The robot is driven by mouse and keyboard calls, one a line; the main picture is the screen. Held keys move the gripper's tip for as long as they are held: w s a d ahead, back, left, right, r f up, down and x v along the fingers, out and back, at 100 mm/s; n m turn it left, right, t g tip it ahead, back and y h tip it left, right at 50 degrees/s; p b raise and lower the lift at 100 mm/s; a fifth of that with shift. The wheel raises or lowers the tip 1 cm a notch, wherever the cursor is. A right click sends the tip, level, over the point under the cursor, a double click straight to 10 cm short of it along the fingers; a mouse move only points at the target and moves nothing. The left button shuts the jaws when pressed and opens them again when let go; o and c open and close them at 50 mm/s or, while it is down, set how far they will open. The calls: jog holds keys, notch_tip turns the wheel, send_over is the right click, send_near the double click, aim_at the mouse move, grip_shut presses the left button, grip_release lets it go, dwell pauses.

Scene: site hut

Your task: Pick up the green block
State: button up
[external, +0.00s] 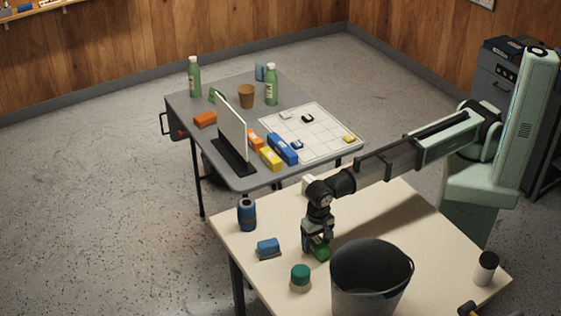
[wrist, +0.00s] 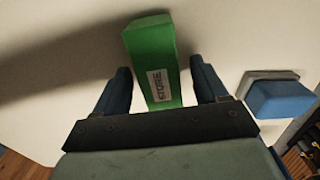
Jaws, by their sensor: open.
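The green block (wrist: 151,52) lies on the cream table and carries a pale label reading "STORE" in the wrist view. In the external view the green block (external: 320,248) shows below my gripper (external: 316,246), partly hidden by it. My gripper is open. In the wrist view my gripper's two blue fingers (wrist: 163,84) stand on either side of the near part of the block, with a gap visible on each side. I cannot tell the exact height of the fingertips above the table.
A grey bucket (external: 371,297) stands close to the right of the block. A blue-topped eraser-like item (external: 268,247), a blue can (external: 246,214) and a green-capped jar (external: 300,279) stand to the left and front.

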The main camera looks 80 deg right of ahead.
jog(key=c, duration=1.1)
